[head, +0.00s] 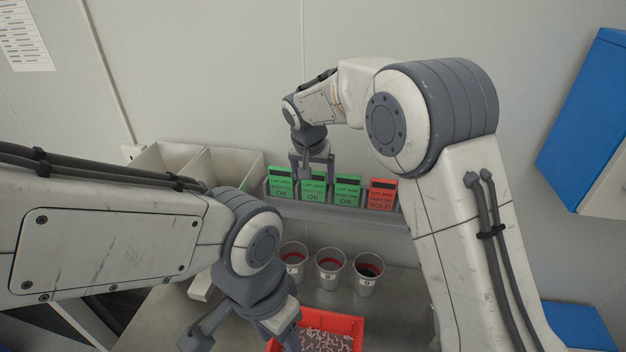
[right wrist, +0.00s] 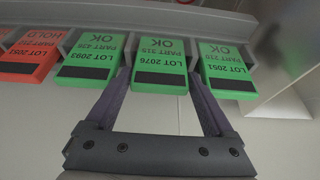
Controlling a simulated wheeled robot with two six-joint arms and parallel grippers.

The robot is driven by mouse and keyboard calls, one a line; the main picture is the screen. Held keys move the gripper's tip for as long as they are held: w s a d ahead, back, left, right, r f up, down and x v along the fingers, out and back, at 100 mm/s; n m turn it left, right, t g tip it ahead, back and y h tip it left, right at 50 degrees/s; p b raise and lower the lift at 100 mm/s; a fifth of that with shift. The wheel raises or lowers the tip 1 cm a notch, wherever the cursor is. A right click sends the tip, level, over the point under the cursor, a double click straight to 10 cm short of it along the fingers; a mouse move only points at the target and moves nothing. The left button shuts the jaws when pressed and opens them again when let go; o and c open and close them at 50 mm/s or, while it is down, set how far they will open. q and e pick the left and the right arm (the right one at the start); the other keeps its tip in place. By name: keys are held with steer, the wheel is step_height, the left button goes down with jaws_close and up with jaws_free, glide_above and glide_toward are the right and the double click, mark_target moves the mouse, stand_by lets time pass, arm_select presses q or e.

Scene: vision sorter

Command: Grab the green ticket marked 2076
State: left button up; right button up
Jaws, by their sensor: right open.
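The green ticket marked 2076 (right wrist: 160,62) stands in the grey rack between two other green tickets. It also shows in the head view (head: 313,193), second from the left, reading OK. My right gripper (right wrist: 159,78) is open, with one finger on each side of this ticket's near end; I cannot tell whether they touch it. In the head view the right gripper (head: 312,172) is at the ticket's upper part and partly covers it. My left gripper (head: 245,335) is low beside the red tray, partly cut off by the frame's lower edge.
Green tickets 2093 (right wrist: 91,58) and 2051 (right wrist: 227,68) and a red HOLD ticket (head: 382,195) share the rack (head: 300,210). Three cups (head: 329,266) and a red tray (head: 352,322) of small pieces stand below. Pale bins (head: 225,168) are left.

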steer(key=shift+f, duration=0.15)
steer(key=c, duration=1)
